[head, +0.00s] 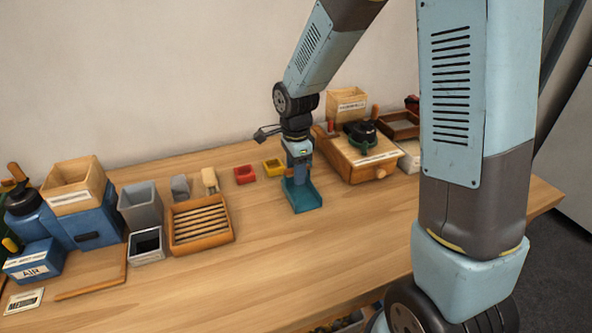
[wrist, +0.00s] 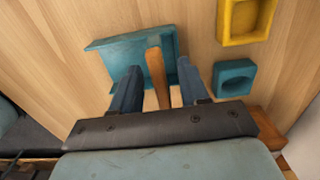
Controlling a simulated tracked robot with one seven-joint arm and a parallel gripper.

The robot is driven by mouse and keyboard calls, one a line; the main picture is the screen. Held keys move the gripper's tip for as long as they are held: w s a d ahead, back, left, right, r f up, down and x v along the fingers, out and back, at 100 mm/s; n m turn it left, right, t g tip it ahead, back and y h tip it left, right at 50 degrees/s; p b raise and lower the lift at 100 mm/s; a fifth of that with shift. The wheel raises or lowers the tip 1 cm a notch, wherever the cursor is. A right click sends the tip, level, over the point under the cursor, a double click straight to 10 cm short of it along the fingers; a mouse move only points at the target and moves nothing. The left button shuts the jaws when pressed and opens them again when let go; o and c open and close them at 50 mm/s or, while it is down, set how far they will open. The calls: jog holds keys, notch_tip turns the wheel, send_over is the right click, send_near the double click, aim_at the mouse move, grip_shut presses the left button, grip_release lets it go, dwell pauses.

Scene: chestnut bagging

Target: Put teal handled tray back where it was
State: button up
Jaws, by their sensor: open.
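The teal handled tray (head: 306,200) lies on the wooden table in the head view, below my gripper (head: 299,177). In the wrist view the teal tray (wrist: 112,52) shows with its wooden handle (wrist: 156,72) pointing toward my wrist. My gripper (wrist: 160,88) is open, with one blue finger on each side of the handle. Gaps show between the handle and both fingers, so it is not clamped. The tray's far details are partly hidden by my gripper in the head view.
A small teal square holder (wrist: 222,77) and a yellow one (wrist: 231,37) lie right of the tray in the wrist view. A red holder (head: 244,175) is further left. A wooden box (head: 352,160) stands close on the right. The table front is clear.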

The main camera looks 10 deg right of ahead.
notch_tip(320, 180, up, 12)
jog(key=s+d+r+n+t, duration=0.2)
jog(key=s+d+r+n, duration=0.4)
jog(key=s, duration=0.4)
jog(key=s+d+r+n+t, duration=0.3)
jog(key=s+d+r+n, duration=0.3)
jog(key=s+d+n, duration=0.2)
jog(key=shift+s+d+n+t, duration=0.35)
jog(key=shift+s+d, duration=0.7)
jog(key=shift+d, duration=0.5)
